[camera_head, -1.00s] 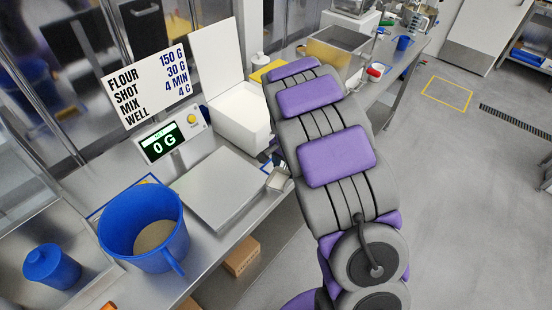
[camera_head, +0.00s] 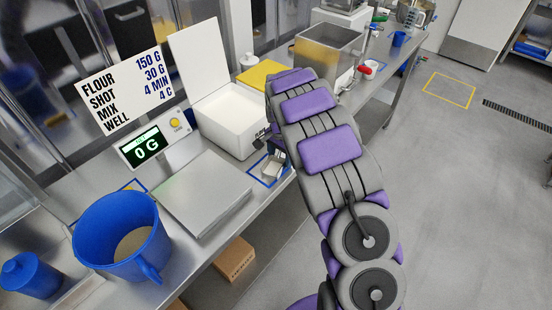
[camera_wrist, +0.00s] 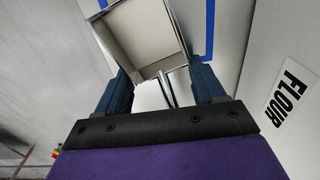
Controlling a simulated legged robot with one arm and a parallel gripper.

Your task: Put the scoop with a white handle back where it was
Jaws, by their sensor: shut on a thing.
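The scoop (camera_head: 273,168) is a boxy metal scoop at the table's front edge, over a blue-outlined square (camera_head: 257,178). In the wrist view the scoop's open metal bowl (camera_wrist: 140,30) lies just beyond my fingers, with a thin metal shaft running back between them. My gripper (camera_wrist: 162,82) is shut on the scoop's handle, which is mostly hidden by the gripper. In the head view my gripper (camera_head: 272,140) is partly hidden by my arm. I cannot tell whether the scoop touches the table. Blue outline also shows beside the scoop in the wrist view.
An open white bin (camera_head: 232,118) stands right behind the scoop. A flat scale plate (camera_head: 205,190) lies to the left, its display (camera_head: 150,146) reading 0 G. A blue bucket (camera_head: 120,235) with pale contents stands front left. Farther back are a yellow lid (camera_head: 262,73) and a metal container (camera_head: 328,50).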

